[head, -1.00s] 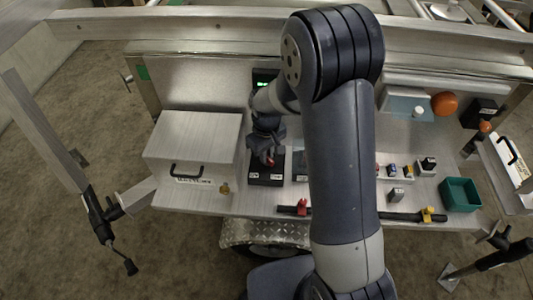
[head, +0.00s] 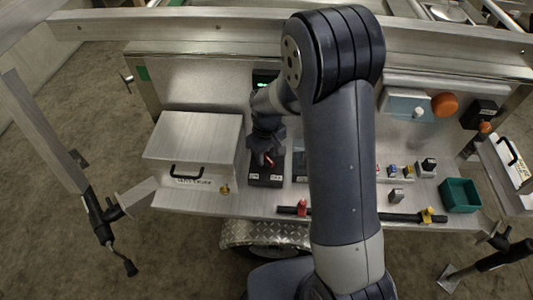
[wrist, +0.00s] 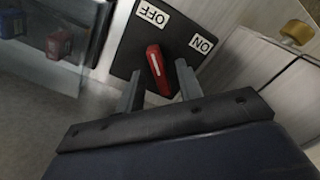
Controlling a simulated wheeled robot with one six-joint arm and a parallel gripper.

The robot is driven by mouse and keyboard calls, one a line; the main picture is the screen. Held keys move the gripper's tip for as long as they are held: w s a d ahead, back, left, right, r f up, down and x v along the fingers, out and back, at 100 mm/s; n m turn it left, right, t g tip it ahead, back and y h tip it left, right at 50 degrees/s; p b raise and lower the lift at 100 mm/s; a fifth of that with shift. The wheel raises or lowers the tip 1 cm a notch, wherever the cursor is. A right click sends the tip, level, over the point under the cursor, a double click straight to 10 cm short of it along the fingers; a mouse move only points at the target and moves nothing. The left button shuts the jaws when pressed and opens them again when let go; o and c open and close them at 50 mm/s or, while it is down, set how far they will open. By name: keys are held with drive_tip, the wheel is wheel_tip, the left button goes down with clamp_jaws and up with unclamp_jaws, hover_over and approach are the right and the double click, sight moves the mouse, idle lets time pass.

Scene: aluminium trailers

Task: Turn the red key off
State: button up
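The red key (wrist: 158,70) stands on a black switch box (wrist: 128,52) with white OFF and ON labels; it also shows in the head view (head: 269,161). In the wrist view the key's upper end points between the labels, closer to OFF. My gripper (wrist: 160,88) is open, with one finger on each side of the key's lower end. Small gaps show between the fingers and the key. In the head view my gripper (head: 264,158) is above the black box (head: 266,180) and partly hides the key.
A metal box with a black handle (head: 194,150) stands left of the switch. A dark panel with red and blue parts (wrist: 58,42) lies on its other side. A green bin (head: 460,195) and an orange knob (head: 444,104) are farther right.

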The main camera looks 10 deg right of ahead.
sight(266, 157)
wheel_tip(266, 157, up, 11)
idle(0.4)
drive_tip(key=shift+f, duration=0.15)
wheel_tip(266, 157, down, 10)
drive_tip(key=shift+f, duration=0.45)
idle(0.3)
